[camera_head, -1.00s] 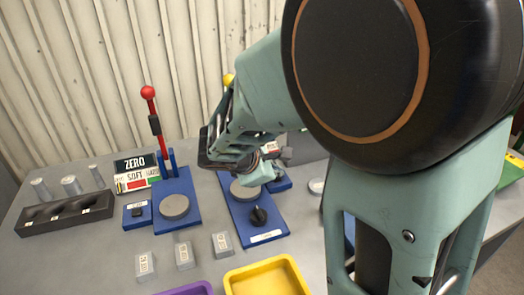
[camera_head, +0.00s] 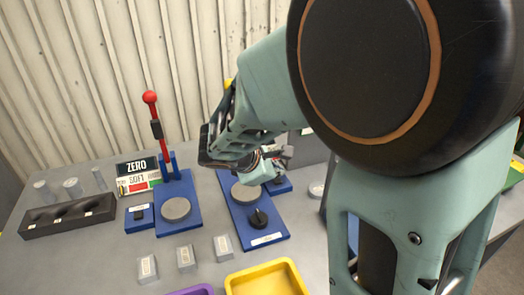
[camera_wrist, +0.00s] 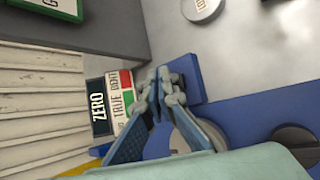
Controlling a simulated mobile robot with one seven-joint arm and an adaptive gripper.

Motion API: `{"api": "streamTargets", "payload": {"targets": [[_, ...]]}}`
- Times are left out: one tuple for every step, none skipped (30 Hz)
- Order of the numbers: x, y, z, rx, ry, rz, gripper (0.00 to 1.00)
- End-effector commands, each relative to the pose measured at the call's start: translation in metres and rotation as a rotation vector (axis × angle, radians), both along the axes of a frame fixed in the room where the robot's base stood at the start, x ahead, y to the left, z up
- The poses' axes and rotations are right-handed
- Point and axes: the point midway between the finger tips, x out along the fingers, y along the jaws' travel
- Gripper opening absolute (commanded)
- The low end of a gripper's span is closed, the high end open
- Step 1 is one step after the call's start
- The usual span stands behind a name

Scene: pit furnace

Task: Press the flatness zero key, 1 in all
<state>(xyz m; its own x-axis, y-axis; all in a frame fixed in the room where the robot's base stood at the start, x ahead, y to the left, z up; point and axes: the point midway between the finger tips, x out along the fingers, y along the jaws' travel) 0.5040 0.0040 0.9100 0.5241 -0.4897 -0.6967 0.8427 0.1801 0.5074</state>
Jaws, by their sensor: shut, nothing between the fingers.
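The flatness gauge is a blue plate (camera_head: 268,232) with a grey disc and a black knob, right of centre. Its small blue key block (camera_head: 282,186) sits at the plate's right side, and also shows in the wrist view (camera_wrist: 187,76). The key on it is hidden behind my fingers. A sign reading ZERO, TRUE and BENT (camera_wrist: 97,107) stands behind, in the wrist view. My gripper (camera_head: 283,157) is shut and empty, with its fingertips at or just above the key block. I cannot tell whether they touch it.
A similar blue unit (camera_head: 190,216) with a red lever and a ZERO/SOFT sign (camera_head: 136,166) stands to the left. A yellow tray (camera_head: 236,287), small grey blocks (camera_head: 186,258) and a dark rack (camera_head: 66,220) are on the grey table. A corrugated wall is behind.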

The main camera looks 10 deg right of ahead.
Motion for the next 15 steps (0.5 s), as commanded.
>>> {"api": "streamTargets", "payload": {"targets": [[0.000,0.000,0.001,0.000,0.000,0.000,0.00],[0.000,0.000,0.002,0.000,0.000,0.000,0.00],[0.000,0.000,0.004,0.000,0.000,0.000,0.00],[0.000,0.000,0.006,0.000,0.000,0.000,0.00],[0.000,0.000,0.009,0.001,0.000,-0.001,0.00],[0.000,0.000,0.013,0.001,0.000,-0.001,0.00],[0.000,0.000,0.016,0.001,0.000,-0.001,0.00],[0.000,0.000,0.019,0.000,-0.001,-0.001,0.00],[0.000,0.000,0.024,0.000,-0.001,-0.001,0.00],[0.000,0.000,0.027,-0.001,0.000,-0.001,0.00],[0.000,0.000,0.030,-0.001,0.000,-0.001,0.00],[0.000,-0.001,0.034,-0.001,0.000,-0.001,0.00],[0.000,-0.001,0.037,-0.001,0.000,-0.001,0.00],[0.000,-0.001,0.040,-0.001,0.000,-0.001,0.00],[0.000,0.000,0.044,-0.001,0.000,-0.001,0.00]]}}
